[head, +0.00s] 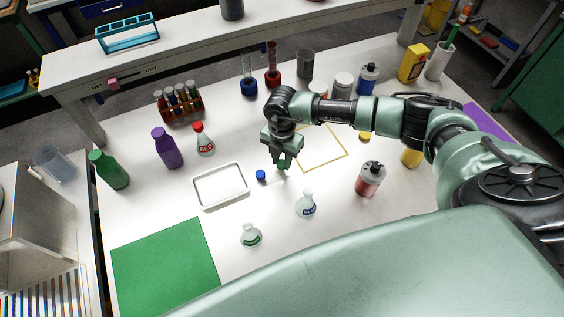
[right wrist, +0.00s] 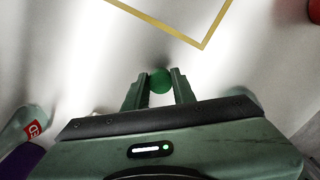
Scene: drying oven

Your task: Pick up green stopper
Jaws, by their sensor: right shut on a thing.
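The green stopper (right wrist: 160,80) sits between the two fingers of my right gripper (right wrist: 160,90) in the right wrist view. The fingers touch it on both sides, so the gripper is shut on it. In the head view my right gripper (head: 283,163) points down over the white table, right of the blue stopper (head: 261,175). A little of the green stopper (head: 282,169) shows at its fingertips there. I cannot tell whether the stopper still touches the table. My left gripper is not in view.
A white tray (head: 197,202) lies left of the blue stopper. Flasks labelled green (head: 251,236) and blue (head: 306,204) stand nearer. A red-capped flask (head: 204,139), a purple bottle (head: 167,149) and a tube rack (head: 179,103) are to the left. A yellow outline (head: 334,140) lies right of the gripper.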

